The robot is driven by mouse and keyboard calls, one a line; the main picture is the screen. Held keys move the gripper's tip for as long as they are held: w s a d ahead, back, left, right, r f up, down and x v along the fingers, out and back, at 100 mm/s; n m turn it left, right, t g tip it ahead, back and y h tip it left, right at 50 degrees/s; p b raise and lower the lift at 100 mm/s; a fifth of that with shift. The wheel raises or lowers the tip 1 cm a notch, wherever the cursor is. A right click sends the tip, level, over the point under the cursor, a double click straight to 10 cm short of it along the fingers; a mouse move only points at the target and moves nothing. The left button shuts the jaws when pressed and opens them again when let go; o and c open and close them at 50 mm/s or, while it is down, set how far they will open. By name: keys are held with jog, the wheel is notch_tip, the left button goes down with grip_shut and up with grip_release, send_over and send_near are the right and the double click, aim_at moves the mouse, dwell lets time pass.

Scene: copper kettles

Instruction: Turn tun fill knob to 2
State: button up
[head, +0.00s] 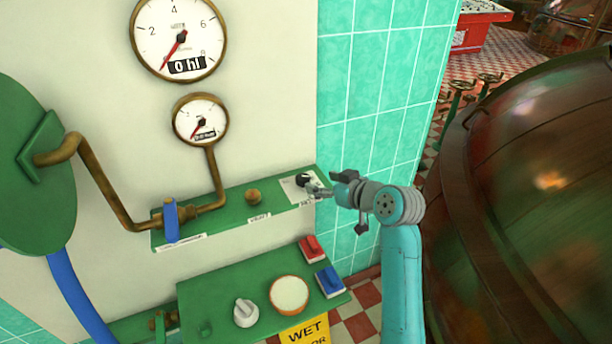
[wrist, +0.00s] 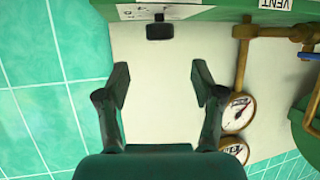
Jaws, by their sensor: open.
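A small black knob (head: 303,180) sits on a white marked plate (head: 290,189) at the right end of a green shelf. In the wrist view the knob (wrist: 159,30) is at the top, just below the marked plate (wrist: 182,10). The marks are too small to read fully, and I cannot tell which one the knob points at. My gripper (head: 319,191) is close beside the knob on its right in the head view. In the wrist view my gripper (wrist: 161,82) has its fingers wide apart with nothing between them, and the knob lies beyond the fingertips.
A large gauge (head: 178,38) reads 0 hl; a smaller gauge (head: 201,119) hangs below it. A brass knob (head: 253,196) and blue valve handle (head: 171,220) are left along the shelf. A copper kettle (head: 530,190) stands right.

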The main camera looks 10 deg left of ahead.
aim_at(303, 176)
jog(key=x, duration=0.9)
jog(key=shift+w+a+f, duration=0.15)
jog(key=shift+w+f, duration=0.05)
jog(key=shift+w, duration=0.05)
jog(key=shift+c, duration=0.2)
jog(key=c, duration=1.1)
